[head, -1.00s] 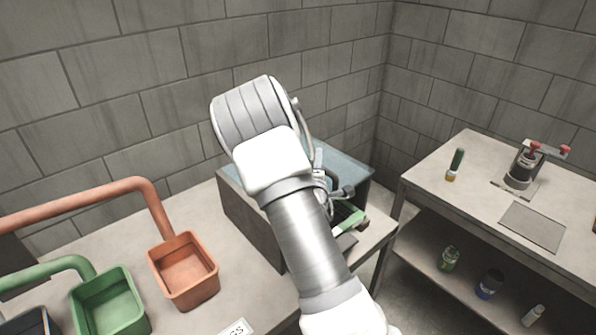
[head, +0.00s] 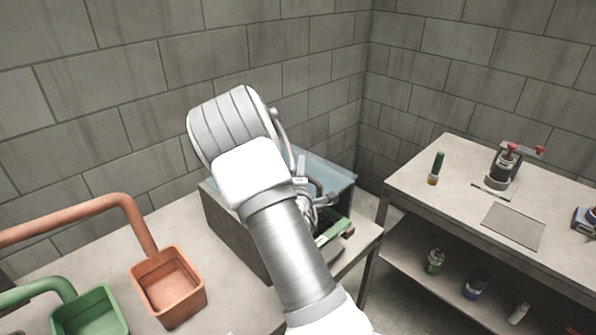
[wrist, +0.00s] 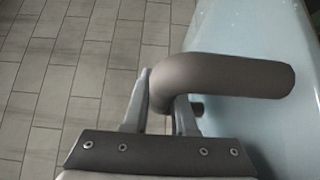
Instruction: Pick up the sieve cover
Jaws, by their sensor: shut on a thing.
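The sieve cover (head: 330,171) is a pale blue, see-through panel on top of a grey box, mostly behind my arm in the head view. In the wrist view the pale blue cover (wrist: 232,40) fills the right side, with a dark grey bent handle (wrist: 235,76) on it. My gripper (wrist: 165,95) is shut on the handle, with its fingers on either side of the handle's end. In the head view my gripper (head: 318,197) is partly hidden by my own arm.
The grey box (head: 232,228) stands on a table with an orange bin (head: 168,285) and a green bin (head: 90,315). A green item (head: 333,232) lies at the box's front. A second table (head: 470,180) at right holds a device (head: 503,165) and a flat plate (head: 514,226).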

